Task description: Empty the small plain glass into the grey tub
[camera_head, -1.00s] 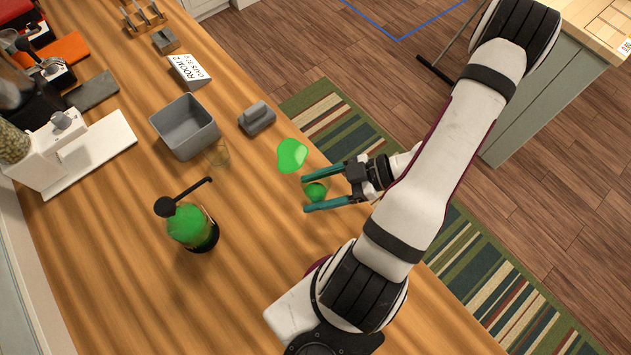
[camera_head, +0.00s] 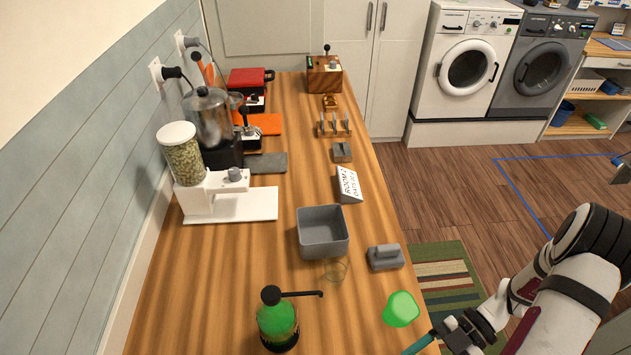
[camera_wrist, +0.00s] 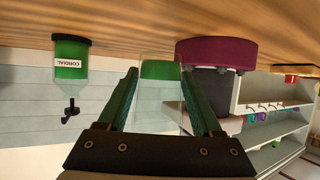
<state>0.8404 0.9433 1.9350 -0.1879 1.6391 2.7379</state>
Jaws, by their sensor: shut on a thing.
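In the wrist view my gripper (camera_wrist: 160,76) is shut on a clear glass (camera_wrist: 158,112) with green liquid in it. That view is upside down; the glass looks roughly upright near the counter. In the head view only part of my gripper (camera_head: 422,343) shows at the bottom edge, and the held glass is out of frame. The grey tub (camera_head: 325,246) stands open on the counter, up and left of my gripper; its visible inside looks empty.
A flat green patch (camera_head: 401,309) lies between my gripper and the tub. A grey lidded block (camera_head: 385,257) sits right of the tub. A green cordial bottle (camera_head: 278,322) with a dark side spout stands near the front. A white dispenser (camera_head: 235,203) is at left.

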